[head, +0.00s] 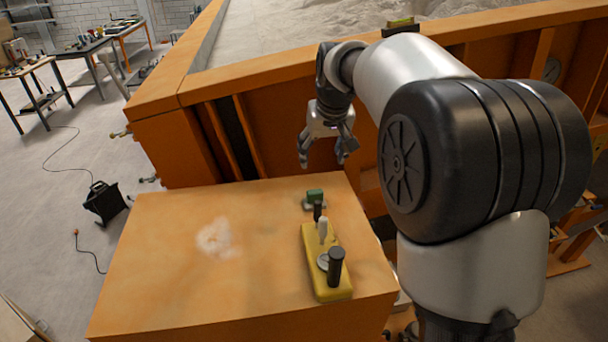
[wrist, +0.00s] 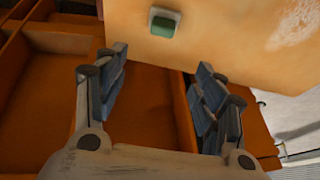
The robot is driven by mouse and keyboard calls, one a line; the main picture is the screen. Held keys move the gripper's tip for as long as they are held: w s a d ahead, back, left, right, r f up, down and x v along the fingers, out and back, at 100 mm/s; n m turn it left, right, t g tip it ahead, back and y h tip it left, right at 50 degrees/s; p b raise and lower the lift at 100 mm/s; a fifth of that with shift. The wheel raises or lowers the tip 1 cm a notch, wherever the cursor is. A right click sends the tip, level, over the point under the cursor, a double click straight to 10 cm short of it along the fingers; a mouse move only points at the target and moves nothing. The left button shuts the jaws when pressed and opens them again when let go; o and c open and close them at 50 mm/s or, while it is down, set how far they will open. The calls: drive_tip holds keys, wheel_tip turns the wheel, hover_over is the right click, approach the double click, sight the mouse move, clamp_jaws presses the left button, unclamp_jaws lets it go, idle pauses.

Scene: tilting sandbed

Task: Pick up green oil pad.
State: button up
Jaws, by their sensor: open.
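The green oil pad (head: 315,195) is a small green block on a pale base, lying on the orange box top near its far edge. In the wrist view the green pad (wrist: 163,24) shows near the top, beyond my fingertips and between their lines. My gripper (head: 324,162) is open and empty, above and just past the far edge of the box. It also shows in the wrist view (wrist: 160,75), with its two fingers spread wide. Nothing is between the fingers, and they are apart from the pad.
A yellow control box (head: 322,262) with upright black and white levers stands just nearer than the pad. The orange box top (head: 165,270) is clear to the left, apart from a whitish patch. The orange sandbed wall (head: 150,100) rises behind.

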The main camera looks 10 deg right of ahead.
hover_over(315, 191)
drive_tip(key=f, duration=1.1)
drive_tip(key=shift+s+f, duration=0.15)
drive_tip(key=shift+s, duration=0.25)
drive_tip(key=f, duration=0.5)
drive_tip(key=shift+w+p, duration=0.3)
drive_tip(key=shift+p, duration=0.1)
drive_tip(key=shift+w+f, duration=0.15)
drive_tip(key=shift+f, duration=0.05)
drive_tip(key=shift+c, duration=0.3)
drive_tip(key=c, duration=1.1)
